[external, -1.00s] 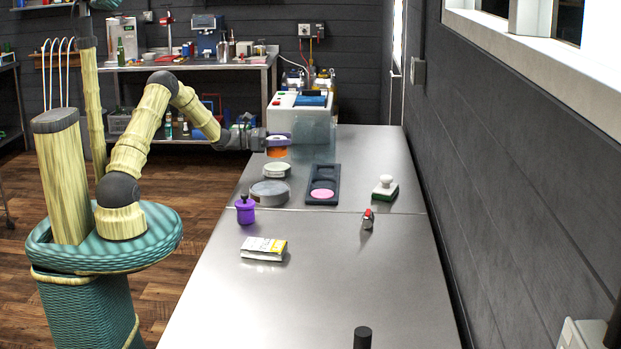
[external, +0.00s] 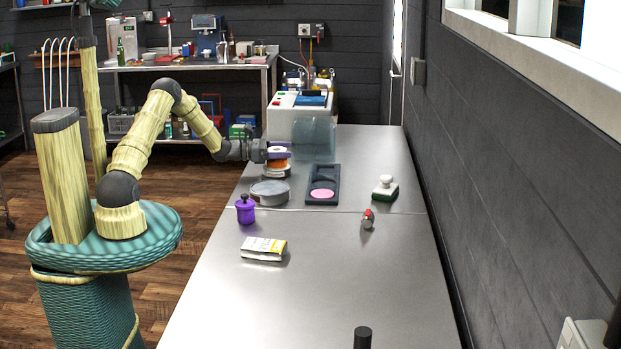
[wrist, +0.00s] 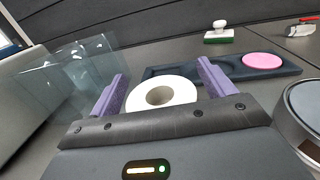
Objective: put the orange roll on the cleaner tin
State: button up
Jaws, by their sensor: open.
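The orange roll (external: 278,164) is right on top of a small pale round tin (external: 276,172), seemingly the cleaner tin, in the external view. It looks level and touching, though any thin gap would be hard to see. In the wrist view the roll's white ring-shaped end (wrist: 160,94) faces up, with its hole visible and the tin hidden. My gripper (external: 279,152) is at the roll. Its purple fingers (wrist: 162,88) are spread on either side of the roll in the wrist view, open.
A larger grey round tin (external: 270,193) stands just in front. A dark tray (external: 322,171) with a pink disc (external: 322,194) lies to the right. A clear panel (external: 313,139) and a white machine (external: 289,112) stand behind. A purple pot (external: 245,214) is nearer.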

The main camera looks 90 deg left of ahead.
jog(key=shift+r, duration=0.2)
jog(key=shift+s+f, duration=0.1)
jog(key=shift+s, duration=0.25)
jog(key=s, duration=0.3)
jog(key=s+d+b, duration=0.1)
jog(key=s, duration=0.7)
jog(key=shift+s+d, duration=0.1)
jog(key=shift+d, duration=0.1)
